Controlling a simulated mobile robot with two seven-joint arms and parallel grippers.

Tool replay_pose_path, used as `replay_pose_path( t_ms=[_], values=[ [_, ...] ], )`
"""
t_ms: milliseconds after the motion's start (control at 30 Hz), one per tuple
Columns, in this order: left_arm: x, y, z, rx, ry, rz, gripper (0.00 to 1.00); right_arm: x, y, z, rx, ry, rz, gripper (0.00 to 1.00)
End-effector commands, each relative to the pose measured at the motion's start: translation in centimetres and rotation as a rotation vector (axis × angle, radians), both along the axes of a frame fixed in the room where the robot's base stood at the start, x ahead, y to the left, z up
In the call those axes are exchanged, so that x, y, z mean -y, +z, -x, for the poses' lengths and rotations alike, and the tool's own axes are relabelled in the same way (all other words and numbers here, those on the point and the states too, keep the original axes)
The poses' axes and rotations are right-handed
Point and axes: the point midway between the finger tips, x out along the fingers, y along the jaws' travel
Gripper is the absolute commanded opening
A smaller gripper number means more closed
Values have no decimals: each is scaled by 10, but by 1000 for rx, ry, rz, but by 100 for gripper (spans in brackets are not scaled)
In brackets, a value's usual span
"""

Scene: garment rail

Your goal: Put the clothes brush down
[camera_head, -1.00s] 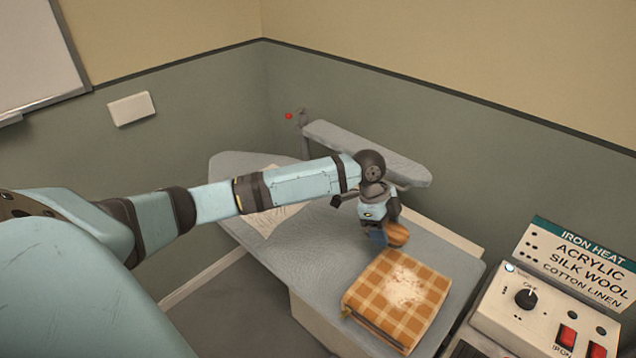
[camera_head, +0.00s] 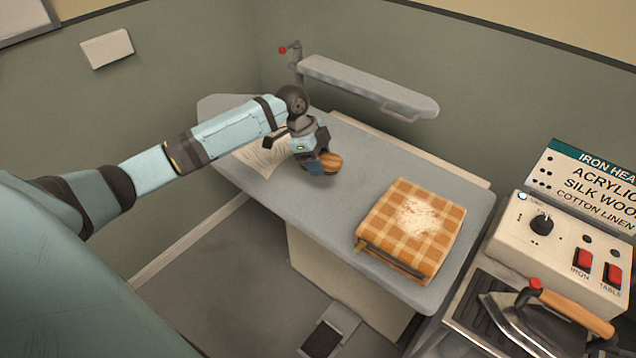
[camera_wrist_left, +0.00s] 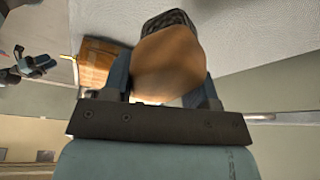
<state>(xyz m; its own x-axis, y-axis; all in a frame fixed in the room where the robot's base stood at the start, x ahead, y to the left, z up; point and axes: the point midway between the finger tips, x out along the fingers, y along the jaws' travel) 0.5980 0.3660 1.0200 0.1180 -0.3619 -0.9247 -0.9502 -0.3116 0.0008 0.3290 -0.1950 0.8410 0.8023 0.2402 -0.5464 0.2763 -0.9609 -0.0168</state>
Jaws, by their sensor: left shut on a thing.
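The clothes brush (camera_head: 328,161) has a brown wooden back. My left gripper (camera_head: 318,165) is shut on it, low over the grey ironing table (camera_head: 270,200), between the paper sheet and the folded cloth. In the left wrist view the brush (camera_wrist_left: 170,65) sits between the two fingers of the gripper (camera_wrist_left: 165,85), with its dark bristle end against or close to the grey surface. I cannot tell whether the bristles touch the table. My right gripper is not seen in the head view.
An orange checked folded cloth (camera_head: 410,228) with a pale dusty patch lies on the table's right part. A printed sheet (camera_head: 262,153) lies at left. A sleeve board (camera_head: 368,83) stands behind. An iron (camera_head: 540,318) and control box (camera_head: 565,240) are at right.

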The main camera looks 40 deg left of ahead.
Motion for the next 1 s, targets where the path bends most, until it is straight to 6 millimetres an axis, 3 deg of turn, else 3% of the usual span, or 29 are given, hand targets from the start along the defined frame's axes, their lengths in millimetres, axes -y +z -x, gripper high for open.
replay_pose_path(
  t_ms=[133,433,633,1000],
  values=[
    [0,-31,0,-2,1,1,31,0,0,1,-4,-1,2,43],
    [1,-56,0,-1,0,1,31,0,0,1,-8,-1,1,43],
    [0,-85,0,-2,1,1,31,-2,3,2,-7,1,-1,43],
    [0,-91,0,0,0,1,31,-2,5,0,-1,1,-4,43]
  ],
)
